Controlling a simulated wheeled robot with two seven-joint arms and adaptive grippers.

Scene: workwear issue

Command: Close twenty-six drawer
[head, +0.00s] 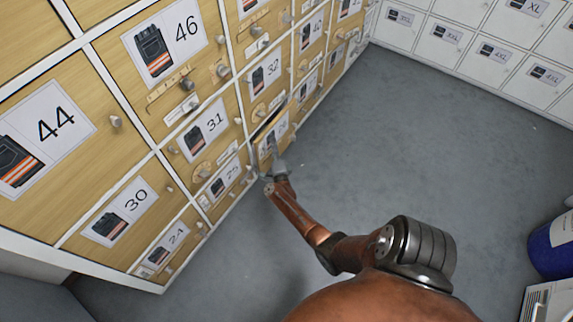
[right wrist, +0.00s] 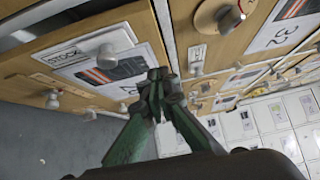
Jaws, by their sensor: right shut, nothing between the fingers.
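One small drawer (head: 263,153) low in the wooden cabinet stands partly pulled out, with a dark gap along its top edge. Its number cannot be read, partly because my right gripper (head: 276,153) is in front of it. The right wrist view shows the same drawer front (right wrist: 140,30) with a picture label, a round knob and a stock plate. My right gripper (right wrist: 158,80) is shut and empty, its fingertips at the edge of that front. I cannot tell whether they touch it. My left gripper is not in view.
Drawers 31 (head: 196,139), 32 (head: 262,80) and 29 (head: 222,184) around it look shut, with protruding knobs. White lockers (head: 447,38) stand at the back right. A blue container (head: 552,248) is at the right edge. The grey floor (head: 400,140) between is clear.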

